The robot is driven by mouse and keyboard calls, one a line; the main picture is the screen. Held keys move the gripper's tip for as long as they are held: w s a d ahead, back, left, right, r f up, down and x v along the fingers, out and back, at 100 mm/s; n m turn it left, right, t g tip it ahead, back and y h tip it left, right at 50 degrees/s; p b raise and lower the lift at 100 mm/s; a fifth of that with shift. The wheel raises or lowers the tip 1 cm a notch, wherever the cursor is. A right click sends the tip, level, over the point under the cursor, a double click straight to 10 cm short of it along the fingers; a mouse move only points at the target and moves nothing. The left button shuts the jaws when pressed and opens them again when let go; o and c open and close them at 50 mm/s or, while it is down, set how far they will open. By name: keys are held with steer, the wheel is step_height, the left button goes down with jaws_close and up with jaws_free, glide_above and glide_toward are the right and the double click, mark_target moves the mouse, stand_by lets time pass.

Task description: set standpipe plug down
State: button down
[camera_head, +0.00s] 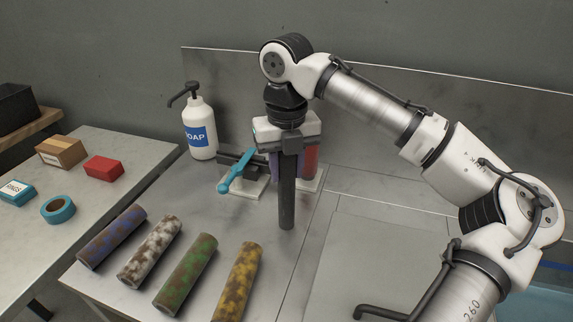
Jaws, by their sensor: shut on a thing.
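My gripper (288,150) points straight down over the back of the metal worktop and is shut on a dark grey upright cylinder, the standpipe plug (287,205). The plug's upper end is hidden between the jaws. Its lower end shows in front of the small stands at the back. I cannot tell whether it touches the worktop (225,215) or hangs just above it.
Behind the gripper stand a red cylinder (311,160) on a pale base and a fitting with a blue lever (237,172). A soap bottle (200,130) is left of them. Several mottled tubes, including a green one (186,275), lie at the front. Bare worktop separates them from the plug.

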steer(key=c, duration=1)
jaws_free()
step_height(320, 180, up, 12)
steer(key=shift+r+p, duration=0.15)
steer(key=shift+p, duration=0.25)
